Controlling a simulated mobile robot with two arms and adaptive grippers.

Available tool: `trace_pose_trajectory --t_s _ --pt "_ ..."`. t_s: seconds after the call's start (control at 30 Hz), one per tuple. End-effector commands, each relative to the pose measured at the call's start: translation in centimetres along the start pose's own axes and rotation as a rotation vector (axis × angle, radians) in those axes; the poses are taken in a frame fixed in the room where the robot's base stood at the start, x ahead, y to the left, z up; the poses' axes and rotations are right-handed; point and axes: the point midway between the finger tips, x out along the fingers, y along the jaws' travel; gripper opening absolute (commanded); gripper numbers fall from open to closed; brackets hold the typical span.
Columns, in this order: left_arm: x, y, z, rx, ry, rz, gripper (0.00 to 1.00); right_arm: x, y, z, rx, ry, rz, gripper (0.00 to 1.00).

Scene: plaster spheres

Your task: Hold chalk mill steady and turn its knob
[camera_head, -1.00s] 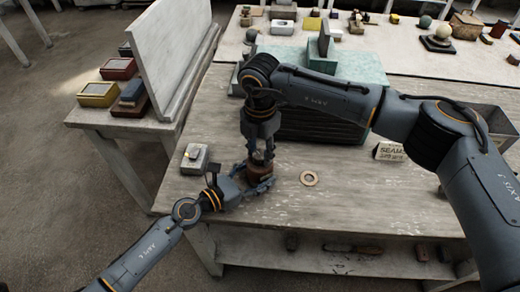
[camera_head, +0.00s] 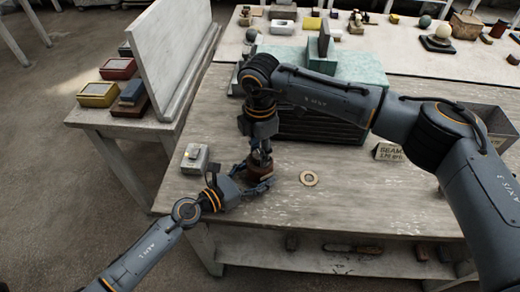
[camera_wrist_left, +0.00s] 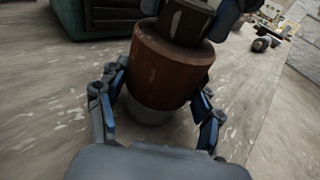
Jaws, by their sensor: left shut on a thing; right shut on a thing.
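The chalk mill (camera_head: 261,170) stands upright on the worn wooden table, a brown wooden body with a darker top part. In the left wrist view its brown body (camera_wrist_left: 168,65) fills the middle, with a pale base below. My left gripper (camera_head: 262,182) comes in from the left and is shut around the mill's lower body, a finger on each side; it also shows in the left wrist view (camera_wrist_left: 160,115). My right gripper (camera_head: 261,153) points down from above and is shut on the knob at the top. The knob is mostly hidden by the fingers.
A wooden ring (camera_head: 309,178) lies on the table right of the mill. A small grey block (camera_head: 195,158) sits to the left. A dark-sided green box (camera_head: 320,125) stands behind, and a small lettered sign (camera_head: 389,152) is at right. The table's front is mostly clear.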

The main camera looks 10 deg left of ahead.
Motion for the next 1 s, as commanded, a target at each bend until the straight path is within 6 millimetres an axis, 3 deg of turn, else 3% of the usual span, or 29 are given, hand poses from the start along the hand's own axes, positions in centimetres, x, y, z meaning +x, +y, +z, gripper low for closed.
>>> trace_pose_trajectory --t_s 0.17,0.2,0.3,0.67,0.77,1.0 --pt "0.0 0.0 -0.1 0.000 0.002 0.001 0.34 0.0 0.0 0.1 0.001 -0.002 0.000 0.05" --pt "0.0 0.0 -0.1 0.000 0.002 0.001 0.34 0.0 0.0 0.1 0.000 -0.002 0.000 0.45" --pt "0.0 0.0 -0.1 0.000 0.002 0.000 0.34 0.0 0.0 0.1 0.000 -0.002 0.000 0.60" --pt "0.0 0.0 -0.1 0.000 0.002 0.000 0.34 -0.5 0.0 0.0 -0.001 0.000 0.001 0.60" --pt "0.0 0.0 -0.1 0.000 0.002 0.000 0.34 -1.7 0.1 0.1 -0.001 -0.002 0.002 0.60" --pt "0.0 0.0 -0.1 0.000 0.002 0.000 0.34 -6.8 0.1 0.1 -0.002 -0.002 0.004 0.60"
